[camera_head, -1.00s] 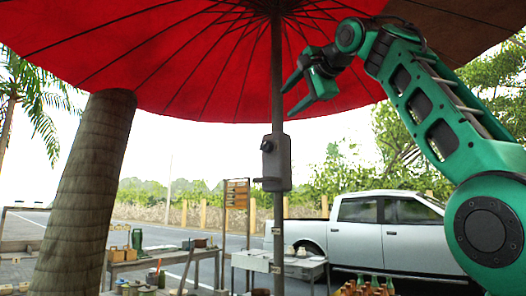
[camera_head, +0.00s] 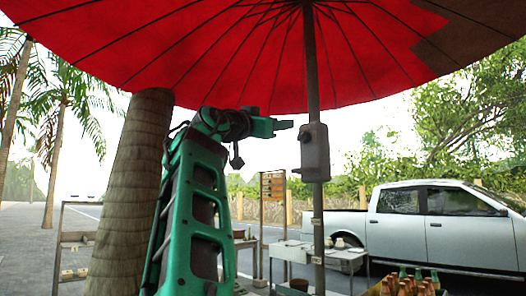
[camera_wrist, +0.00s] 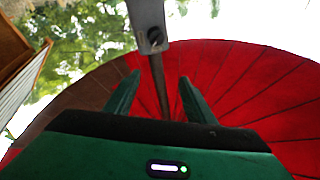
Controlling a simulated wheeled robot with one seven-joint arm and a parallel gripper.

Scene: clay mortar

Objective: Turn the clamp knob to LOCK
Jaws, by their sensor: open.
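The clamp is a grey box (camera_head: 316,158) on the umbrella pole (camera_head: 312,80), with a small dark round knob (camera_head: 306,137) on its left face. In the wrist view the clamp body (camera_wrist: 148,12) is at the top middle, with the knob (camera_wrist: 153,37) facing me. My gripper (camera_head: 289,124) points right toward the clamp from the left, a short way off the knob. In the wrist view my gripper (camera_wrist: 160,76) is open and empty, its two fingers apart below the knob. Lettering on the clamp cannot be read.
The red umbrella canopy (camera_head: 220,50) spreads overhead. A palm trunk (camera_head: 135,190) stands left of my arm. A white pickup (camera_head: 440,230) is at the right, behind a crate of bottles (camera_head: 405,287). A table (camera_head: 292,250) stands behind the pole. Air around the clamp looks clear.

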